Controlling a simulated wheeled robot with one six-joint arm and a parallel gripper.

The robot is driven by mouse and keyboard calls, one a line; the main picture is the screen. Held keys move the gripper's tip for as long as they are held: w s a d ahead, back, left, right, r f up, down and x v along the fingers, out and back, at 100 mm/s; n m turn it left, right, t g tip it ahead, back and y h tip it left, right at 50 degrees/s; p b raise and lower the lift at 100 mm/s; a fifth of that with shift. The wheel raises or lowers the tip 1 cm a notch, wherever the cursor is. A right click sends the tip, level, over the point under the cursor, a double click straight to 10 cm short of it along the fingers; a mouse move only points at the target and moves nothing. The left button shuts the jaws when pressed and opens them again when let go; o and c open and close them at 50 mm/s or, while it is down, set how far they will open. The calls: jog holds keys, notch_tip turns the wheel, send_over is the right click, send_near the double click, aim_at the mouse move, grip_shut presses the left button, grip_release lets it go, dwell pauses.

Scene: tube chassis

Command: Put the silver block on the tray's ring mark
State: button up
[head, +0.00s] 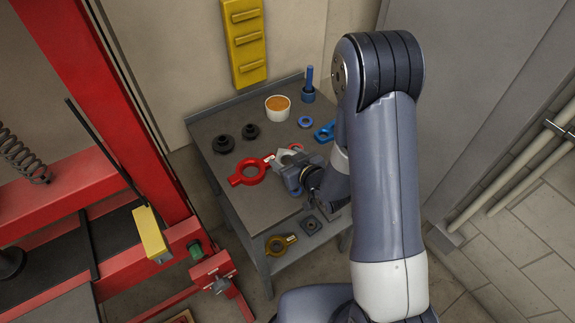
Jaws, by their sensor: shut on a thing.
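My gripper (292,174) is over the middle of the grey workbench, its tip pointing left. It is shut on a light grey piece at its tip, which I take to be the silver block (281,159). The gripper body partly hides this piece, and I cannot tell whether it touches the surface below. No ring mark is plain to see on the bench; a small dark square piece with a round centre (311,225) lies near the front edge.
The workbench (216,178) has a raised back rim. Two black knobs (224,144), a white bowl with orange contents (278,107), and blue parts (306,122) stand farther back. A yellow-brown ring part (279,244) lies below in front. A red frame (125,100) rises at left.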

jog(key=shift+f, duration=1.95)
jog(key=shift+f, duration=0.2)
jog(key=o, duration=1.1)
jog(key=shift+o, duration=0.2)
jog(key=shift+r, duration=0.15)
